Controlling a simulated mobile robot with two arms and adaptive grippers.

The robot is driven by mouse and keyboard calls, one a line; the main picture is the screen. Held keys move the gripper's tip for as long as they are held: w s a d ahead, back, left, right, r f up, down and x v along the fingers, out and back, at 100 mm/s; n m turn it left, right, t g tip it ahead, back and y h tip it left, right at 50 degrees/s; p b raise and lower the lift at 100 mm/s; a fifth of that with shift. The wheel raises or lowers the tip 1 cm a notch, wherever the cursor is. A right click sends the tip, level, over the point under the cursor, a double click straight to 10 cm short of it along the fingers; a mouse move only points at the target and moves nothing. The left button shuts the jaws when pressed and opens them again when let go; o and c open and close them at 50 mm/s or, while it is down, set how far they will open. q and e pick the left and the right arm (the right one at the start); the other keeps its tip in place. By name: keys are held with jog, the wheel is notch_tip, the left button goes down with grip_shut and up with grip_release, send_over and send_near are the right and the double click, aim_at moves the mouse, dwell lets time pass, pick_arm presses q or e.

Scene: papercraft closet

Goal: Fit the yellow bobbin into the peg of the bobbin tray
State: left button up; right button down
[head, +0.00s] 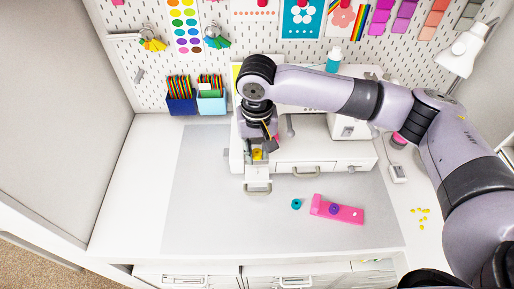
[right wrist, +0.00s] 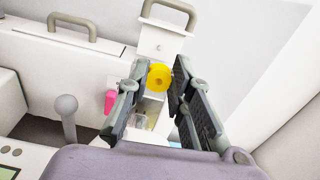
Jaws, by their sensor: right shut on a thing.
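The yellow bobbin (head: 257,154) is at the small open drawer on the left of the white sewing machine. My right gripper (head: 258,145) reaches down there from above. In the right wrist view the yellow bobbin (right wrist: 159,77) sits between the fingertips (right wrist: 163,78), and the gripper is shut on it. The pink bobbin tray (head: 350,215) lies on the grey mat, right of the drawer, tilted slightly in the picture. A purple bobbin (head: 334,209) is on it. The tray's pegs are too small to make out. My left gripper is not in view.
A teal bobbin (head: 296,203) lies on the mat, left of the tray. The open drawer (head: 257,186) juts toward the front. The sewing machine (right wrist: 55,58) stands close beside the gripper. Cups of pencils (head: 181,103) stand behind. The mat's left half is clear.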

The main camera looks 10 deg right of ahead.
jog(key=shift+s+r+p, duration=0.1)
jog(key=shift+r+p, duration=0.1)
jog(key=shift+p, duration=0.15)
jog(key=b, duration=0.2)
send_over(257, 176)
jog(key=shift+f, duration=3.05)
jog(key=shift+p, duration=0.45)
jog(key=shift+p, duration=0.4)
jog(key=shift+p, duration=0.65)
jog(key=shift+f, duration=1.05)
